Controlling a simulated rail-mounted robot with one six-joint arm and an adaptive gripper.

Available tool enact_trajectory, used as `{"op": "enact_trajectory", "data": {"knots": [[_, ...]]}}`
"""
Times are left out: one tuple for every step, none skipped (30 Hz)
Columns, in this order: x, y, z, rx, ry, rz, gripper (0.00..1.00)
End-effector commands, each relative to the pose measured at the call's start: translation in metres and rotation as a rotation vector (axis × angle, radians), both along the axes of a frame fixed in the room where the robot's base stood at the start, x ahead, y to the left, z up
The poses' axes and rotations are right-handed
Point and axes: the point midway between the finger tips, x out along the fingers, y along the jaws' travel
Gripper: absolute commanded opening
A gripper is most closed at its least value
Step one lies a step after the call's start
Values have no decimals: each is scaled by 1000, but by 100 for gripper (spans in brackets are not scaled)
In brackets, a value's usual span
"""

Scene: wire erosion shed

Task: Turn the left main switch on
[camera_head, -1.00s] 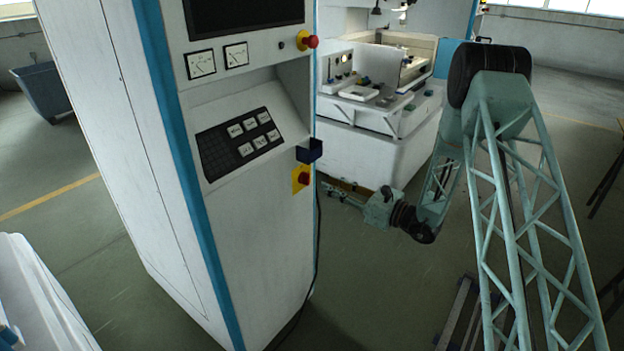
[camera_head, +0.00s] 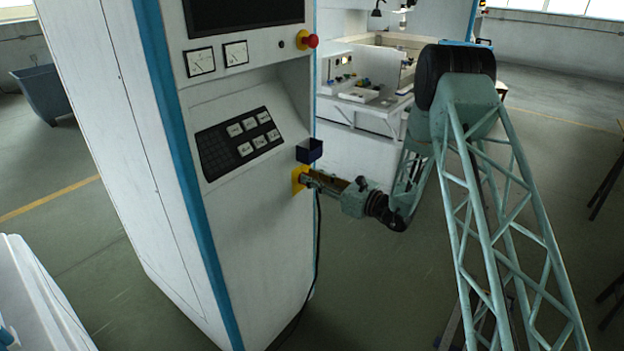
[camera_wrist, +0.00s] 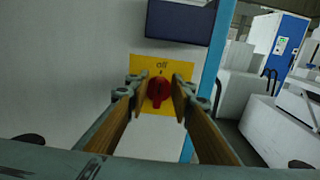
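The main switch is a red rotary knob (camera_wrist: 158,91) on a yellow plate (camera_wrist: 150,66) marked "off", on the front of the white cabinet (camera_head: 255,240). The yellow plate also shows in the head view (camera_head: 296,181), where my gripper hides most of the knob. My gripper (camera_wrist: 157,97) is at the switch, its two fingers standing on the left and right of the knob. Small gaps seem to show between fingers and knob, so it looks open around it; contact cannot be told for sure. The knob's pointer is upright, toward the word "off".
A dark blue box (camera_head: 309,150) sticks out of the cabinet just above the switch. A red emergency button (camera_head: 311,41) is higher up. A black cable (camera_head: 318,240) hangs below the switch.

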Motion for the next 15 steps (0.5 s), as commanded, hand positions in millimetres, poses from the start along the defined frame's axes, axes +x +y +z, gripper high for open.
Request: {"op": "enact_trajectory", "data": {"knots": [[0,0,0,0,0,0,21],[0,0,0,0,0,0,21],[0,0,0,0,0,0,21],[0,0,0,0,0,0,21],[0,0,0,0,0,0,21],[0,0,0,0,0,0,20],[0,0,0,0,0,0,17],[0,0,0,0,0,0,14],[0,0,0,0,0,0,10],[0,0,0,0,0,0,8],[0,0,0,0,0,0,5],[0,0,0,0,0,0,1],[0,0,0,0,0,0,0],[0,0,0,0,0,0,0],[0,0,0,0,0,0,0]]}}
